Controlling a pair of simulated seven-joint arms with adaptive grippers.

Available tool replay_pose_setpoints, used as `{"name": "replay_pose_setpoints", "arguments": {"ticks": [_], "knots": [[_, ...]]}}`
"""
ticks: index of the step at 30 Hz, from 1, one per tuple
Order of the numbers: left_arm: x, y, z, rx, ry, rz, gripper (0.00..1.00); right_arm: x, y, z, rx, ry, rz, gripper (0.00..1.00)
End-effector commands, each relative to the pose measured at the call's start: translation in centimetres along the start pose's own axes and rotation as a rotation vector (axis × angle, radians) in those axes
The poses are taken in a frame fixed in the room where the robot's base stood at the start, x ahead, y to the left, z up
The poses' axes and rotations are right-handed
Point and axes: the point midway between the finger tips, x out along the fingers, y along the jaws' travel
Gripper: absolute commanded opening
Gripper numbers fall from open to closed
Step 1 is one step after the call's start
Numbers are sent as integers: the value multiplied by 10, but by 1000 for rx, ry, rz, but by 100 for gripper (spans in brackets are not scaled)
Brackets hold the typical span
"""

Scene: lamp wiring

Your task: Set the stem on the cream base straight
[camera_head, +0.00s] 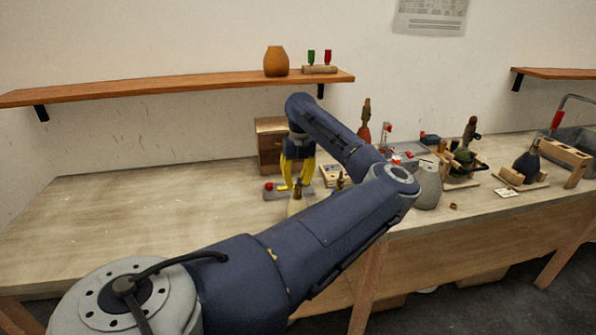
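A cream base (296,207) stands on the bench, its lower part hidden behind my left forearm. A short brass-coloured stem (298,188) rises from its top; it is too small to tell whether it leans. My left gripper (295,184) points down just above the base, its yellow fingers spread apart on either side of the stem's top. I see no clear contact. My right gripper is not in view.
A grey tray with a red knob (269,187) lies left of the base, a wooden box (270,142) behind. A grey-beige vase (429,186) and several other lamp parts crowd the bench to the right. The bench's left side is clear. A shelf (180,87) hangs above.

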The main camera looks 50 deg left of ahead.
Motion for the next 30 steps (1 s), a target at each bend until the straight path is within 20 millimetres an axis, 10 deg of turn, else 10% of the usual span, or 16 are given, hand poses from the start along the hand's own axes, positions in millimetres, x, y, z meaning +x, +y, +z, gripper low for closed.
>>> {"name": "replay_pose_setpoints", "arguments": {"ticks": [30], "knots": [[0, 6, 0, 0, 0, 0, 24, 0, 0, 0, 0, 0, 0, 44]]}}
